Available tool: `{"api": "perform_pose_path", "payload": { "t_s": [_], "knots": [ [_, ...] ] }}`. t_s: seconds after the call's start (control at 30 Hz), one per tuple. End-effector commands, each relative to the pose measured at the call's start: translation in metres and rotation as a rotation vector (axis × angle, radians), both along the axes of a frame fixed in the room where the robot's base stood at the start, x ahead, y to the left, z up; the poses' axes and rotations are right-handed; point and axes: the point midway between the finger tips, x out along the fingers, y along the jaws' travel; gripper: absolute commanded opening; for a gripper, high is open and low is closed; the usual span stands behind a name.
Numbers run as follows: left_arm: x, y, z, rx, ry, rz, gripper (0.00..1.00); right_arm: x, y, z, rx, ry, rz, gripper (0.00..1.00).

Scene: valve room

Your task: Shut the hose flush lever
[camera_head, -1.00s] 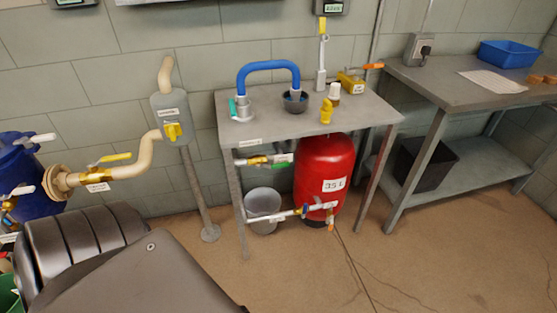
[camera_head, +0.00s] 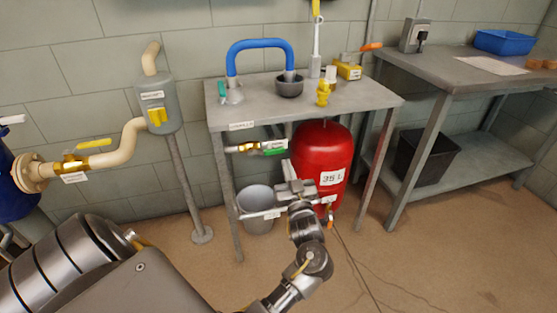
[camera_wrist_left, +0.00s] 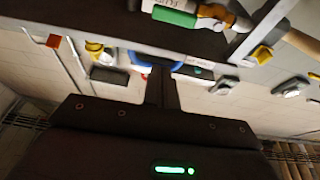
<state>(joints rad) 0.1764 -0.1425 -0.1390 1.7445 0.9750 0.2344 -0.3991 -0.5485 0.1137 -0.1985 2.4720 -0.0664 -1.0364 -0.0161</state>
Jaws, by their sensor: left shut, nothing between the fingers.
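A lever with a green grip (camera_head: 273,148) sits on a brass valve (camera_head: 250,147) on the pipe under the small grey table. It also shows with a white tag at the top of the left wrist view (camera_wrist_left: 174,17). A small teal lever (camera_head: 222,88) is by the blue hose (camera_head: 259,44) on the tabletop. The tags are too small to read, so I cannot tell which is the hose flush lever. My left gripper (camera_head: 289,188) is shut and empty, in front of the red tank and below the green lever, apart from it. In the left wrist view its dark fingers (camera_wrist_left: 161,88) are together. My right gripper is out of view.
The red tank (camera_head: 318,155) and grey bucket (camera_head: 257,197) stand under the table (camera_head: 300,110). A workbench (camera_head: 455,75) with a black bin (camera_head: 425,156) below is at right.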

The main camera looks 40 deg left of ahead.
Motion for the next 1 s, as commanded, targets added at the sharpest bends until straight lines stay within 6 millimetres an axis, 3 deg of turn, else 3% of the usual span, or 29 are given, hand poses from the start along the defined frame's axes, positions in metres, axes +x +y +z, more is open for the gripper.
{"api": "perform_pose_path", "payload": {
  "t_s": [0.47, 0.67, 1.0],
  "knots": [
    [0.001, 0.005, 0.007, 0.006, -0.016, 0.020, 0.00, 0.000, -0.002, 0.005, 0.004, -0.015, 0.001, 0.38],
    [0.016, 0.027, 0.017, 0.009, -0.017, 0.020, 0.00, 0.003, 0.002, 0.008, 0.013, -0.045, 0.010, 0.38],
    [0.054, 0.082, 0.037, 0.007, -0.014, 0.021, 0.00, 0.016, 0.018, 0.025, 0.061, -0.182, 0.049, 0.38]
  ]
}}
